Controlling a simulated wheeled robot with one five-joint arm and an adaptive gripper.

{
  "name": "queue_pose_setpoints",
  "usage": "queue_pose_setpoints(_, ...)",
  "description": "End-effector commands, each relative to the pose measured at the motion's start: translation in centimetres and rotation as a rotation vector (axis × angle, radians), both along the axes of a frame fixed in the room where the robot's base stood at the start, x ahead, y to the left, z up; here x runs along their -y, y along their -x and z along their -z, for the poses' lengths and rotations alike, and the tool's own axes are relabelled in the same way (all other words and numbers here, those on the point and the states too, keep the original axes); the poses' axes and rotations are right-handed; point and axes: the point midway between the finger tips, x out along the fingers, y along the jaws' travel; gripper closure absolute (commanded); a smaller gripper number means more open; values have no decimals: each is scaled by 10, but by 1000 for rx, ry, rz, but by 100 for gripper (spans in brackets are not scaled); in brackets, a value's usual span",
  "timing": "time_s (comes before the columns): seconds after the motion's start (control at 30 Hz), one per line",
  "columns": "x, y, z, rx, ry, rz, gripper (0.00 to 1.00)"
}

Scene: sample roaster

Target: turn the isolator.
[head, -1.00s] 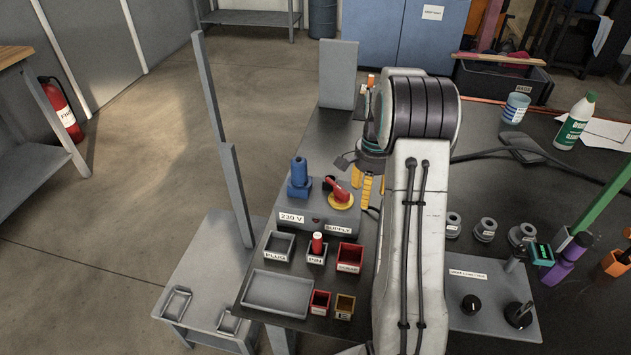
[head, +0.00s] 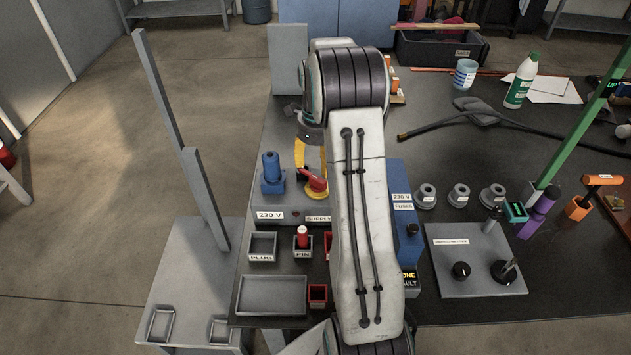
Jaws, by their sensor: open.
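The isolator (head: 316,183) is a red handle on a yellow disc. It sits on top of the grey supply box (head: 290,207), which is labelled 230 V and SUPPLY. My gripper (head: 310,164) has yellow fingers pointing down. It is open, at the isolator's far side in the picture, with its fingertips close to the red handle. I cannot tell whether they touch it. My arm covers the right part of the box, and the fingers hide part of the isolator.
A blue plug (head: 271,174) stands upright on the box left of the isolator. Small bins, including the PLUG bin (head: 262,246), and a grey tray (head: 272,296) lie in front. A blue FUSES box (head: 408,235) is right of my arm. A grey upright plate (head: 288,55) stands behind.

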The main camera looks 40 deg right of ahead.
Motion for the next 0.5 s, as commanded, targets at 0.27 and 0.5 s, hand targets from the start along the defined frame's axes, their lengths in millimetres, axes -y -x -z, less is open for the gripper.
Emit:
queue_pose_setpoints(0.27,0,0,2,-1,0,162,44)
queue_pose_setpoints(0.5,0,1,25,-3,-2,179,44)
